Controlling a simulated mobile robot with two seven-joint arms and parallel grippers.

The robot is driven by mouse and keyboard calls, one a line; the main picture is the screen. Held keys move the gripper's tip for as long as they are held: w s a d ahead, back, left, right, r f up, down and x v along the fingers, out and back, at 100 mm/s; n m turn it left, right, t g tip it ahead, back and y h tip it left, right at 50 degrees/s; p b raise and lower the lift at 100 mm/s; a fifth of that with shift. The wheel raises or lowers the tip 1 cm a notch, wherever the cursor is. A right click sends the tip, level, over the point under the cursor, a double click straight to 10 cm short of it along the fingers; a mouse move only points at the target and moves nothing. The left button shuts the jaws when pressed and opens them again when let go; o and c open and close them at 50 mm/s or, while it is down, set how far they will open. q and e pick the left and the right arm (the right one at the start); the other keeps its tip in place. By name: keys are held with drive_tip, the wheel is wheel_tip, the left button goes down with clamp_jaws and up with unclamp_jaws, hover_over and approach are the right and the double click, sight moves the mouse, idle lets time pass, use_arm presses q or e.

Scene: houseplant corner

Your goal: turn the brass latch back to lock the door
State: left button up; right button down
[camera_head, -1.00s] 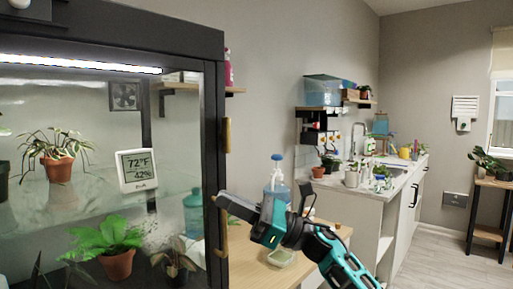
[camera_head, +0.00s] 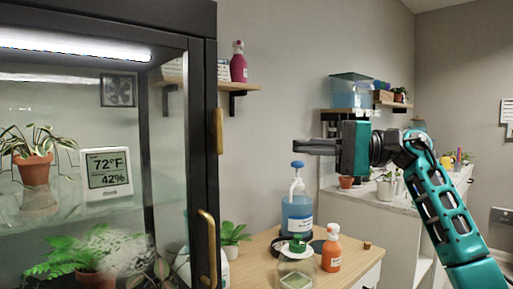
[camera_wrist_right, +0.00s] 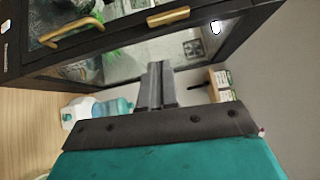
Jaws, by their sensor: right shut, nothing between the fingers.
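The brass latch (camera_head: 219,131) is a short bar standing upright on the black front frame of the glass cabinet. It also shows in the right wrist view (camera_wrist_right: 168,16), near the top. The curved brass door handle (camera_head: 208,248) is below it on the glass door (camera_head: 172,170), which looks closed. My right gripper (camera_head: 297,147) is to the right of the latch, apart from it, pointing left. Its fingers (camera_wrist_right: 155,68) are together and empty. My left gripper is not in view.
A wooden table (camera_head: 258,262) below holds a blue pump bottle (camera_head: 297,215), an orange bottle (camera_head: 331,250) and a glass jar (camera_head: 296,272). A small wall shelf (camera_head: 240,87) with a pink spray bottle (camera_head: 238,64) is behind. Air between gripper and latch is clear.

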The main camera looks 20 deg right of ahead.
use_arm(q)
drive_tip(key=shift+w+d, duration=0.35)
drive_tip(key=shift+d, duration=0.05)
use_arm(e)
drive_tip(key=shift+d+r+n, duration=0.35)
drive_tip(key=shift+d+n, duration=0.05)
drive_tip(key=shift+d, duration=0.35)
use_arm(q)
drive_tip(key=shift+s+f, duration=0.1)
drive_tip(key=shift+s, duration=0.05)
use_arm(e)
drive_tip(key=shift+a, duration=0.15)
drive_tip(key=p, duration=0.1)
approach(217, 131)
drive_tip(key=shift+w+a+f, duration=1)
drive_tip(key=shift+w+a, duration=0.9)
drive_tip(key=shift+a, duration=0.4)
use_arm(q)
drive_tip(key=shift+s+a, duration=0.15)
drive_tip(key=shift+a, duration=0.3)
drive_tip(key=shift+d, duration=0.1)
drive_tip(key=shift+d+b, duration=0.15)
drive_tip(key=shift+b, duration=0.2)
use_arm(e)
drive_tip(key=shift+f, duration=0.2)
